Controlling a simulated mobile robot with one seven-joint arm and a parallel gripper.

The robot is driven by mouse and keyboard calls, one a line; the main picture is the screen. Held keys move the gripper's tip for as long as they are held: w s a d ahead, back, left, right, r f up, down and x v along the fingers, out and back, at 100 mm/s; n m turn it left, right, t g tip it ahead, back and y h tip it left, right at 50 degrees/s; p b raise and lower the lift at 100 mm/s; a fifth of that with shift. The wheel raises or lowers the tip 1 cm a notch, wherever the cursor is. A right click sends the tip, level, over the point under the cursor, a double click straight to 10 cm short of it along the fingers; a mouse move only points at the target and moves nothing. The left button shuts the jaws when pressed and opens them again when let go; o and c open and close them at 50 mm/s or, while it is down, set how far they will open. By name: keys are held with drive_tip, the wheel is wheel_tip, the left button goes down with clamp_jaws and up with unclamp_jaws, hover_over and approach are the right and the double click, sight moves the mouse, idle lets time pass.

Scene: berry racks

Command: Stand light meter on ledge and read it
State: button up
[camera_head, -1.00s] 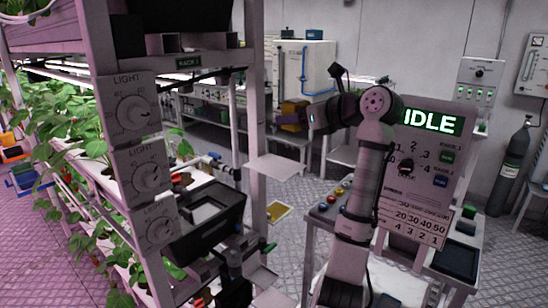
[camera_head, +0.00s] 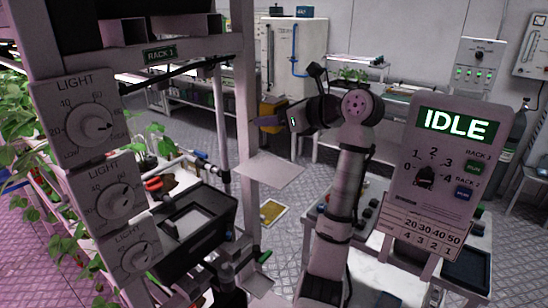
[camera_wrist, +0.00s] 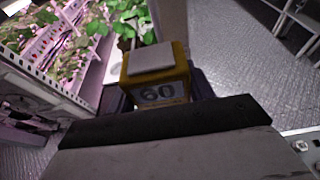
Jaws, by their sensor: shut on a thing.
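In the head view my gripper (camera_head: 266,121) points left beside the rack post; a yellow shape there may be the meter or something behind. A flat pale ledge (camera_head: 270,171) sticks out from the post, below my gripper. The meter appears held in the air, clear of the ledge.
The rack (camera_head: 160,54), marked RACK 1, carries several LIGHT dials (camera_head: 92,122) and plants. A console (camera_head: 449,178) on the right shows IDLE, with a selector knob and buttons.

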sight(275, 171)
wheel_tip(275, 171, down, 11)
drive_tip(key=shift+f+p, duration=0.2)
drive_tip(key=shift+p, duration=0.75)
drive_tip(key=o, duration=1.1)
drive_tip(key=shift+o, duration=0.2)
drive_tip(key=b+v, duration=0.2)
drive_tip(key=v, duration=0.5)
drive_tip(key=shift+d, duration=0.2)
drive_tip(key=shift+s+r, duration=0.1)
drive_tip(key=shift+s, duration=0.05)
